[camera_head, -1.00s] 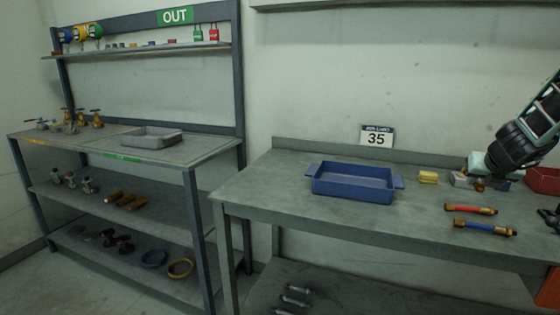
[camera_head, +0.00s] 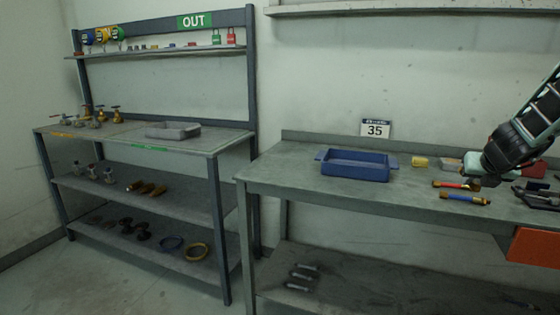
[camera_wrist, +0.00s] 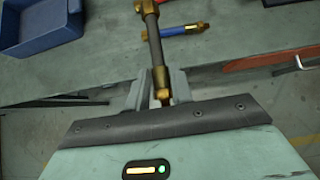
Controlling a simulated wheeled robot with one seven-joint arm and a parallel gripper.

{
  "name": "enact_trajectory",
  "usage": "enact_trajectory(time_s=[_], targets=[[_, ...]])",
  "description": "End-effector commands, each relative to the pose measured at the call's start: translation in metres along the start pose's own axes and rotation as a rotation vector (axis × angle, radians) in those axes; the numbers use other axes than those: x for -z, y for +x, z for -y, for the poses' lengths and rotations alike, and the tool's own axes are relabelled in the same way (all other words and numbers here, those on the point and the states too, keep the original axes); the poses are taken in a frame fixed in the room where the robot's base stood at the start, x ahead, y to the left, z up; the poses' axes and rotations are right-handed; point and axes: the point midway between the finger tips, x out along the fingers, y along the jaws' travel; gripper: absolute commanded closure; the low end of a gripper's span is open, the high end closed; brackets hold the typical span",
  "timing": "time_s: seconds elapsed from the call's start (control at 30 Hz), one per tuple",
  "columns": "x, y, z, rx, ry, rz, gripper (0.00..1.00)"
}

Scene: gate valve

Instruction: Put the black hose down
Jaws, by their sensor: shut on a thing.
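My gripper (camera_wrist: 157,92) is shut on one brass end of the black hose (camera_wrist: 153,40) in the wrist view. The hose is short and dark and points away from my gripper. It crosses in front of the blue hose (camera_wrist: 180,31), which lies on the workbench. In the head view my gripper is at the right, over the bench by the red hose (camera_head: 457,185) and the blue hose (camera_head: 466,198). The held hose cannot be made out there.
A blue tray (camera_head: 352,176) with handles stands on the workbench (camera_head: 300,180); bare top lies around it. A yellow block (camera_head: 420,162) is to its right. Dark tools (camera_head: 540,198) and an orange panel (camera_head: 535,250) are at the right. A rack (camera_head: 190,145) with valves and a grey tray stands left.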

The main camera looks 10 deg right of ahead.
Motion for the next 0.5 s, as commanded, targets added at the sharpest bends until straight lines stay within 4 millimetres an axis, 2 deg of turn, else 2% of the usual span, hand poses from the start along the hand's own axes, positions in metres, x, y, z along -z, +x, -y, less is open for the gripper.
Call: enact_trajectory(time_s=[0.33,0.5], targets=[[0.005,0.004,-0.011,-0.014,-0.012,-0.001,1.0],[0.011,0.009,-0.023,-0.031,-0.028,-0.001,1.0]])
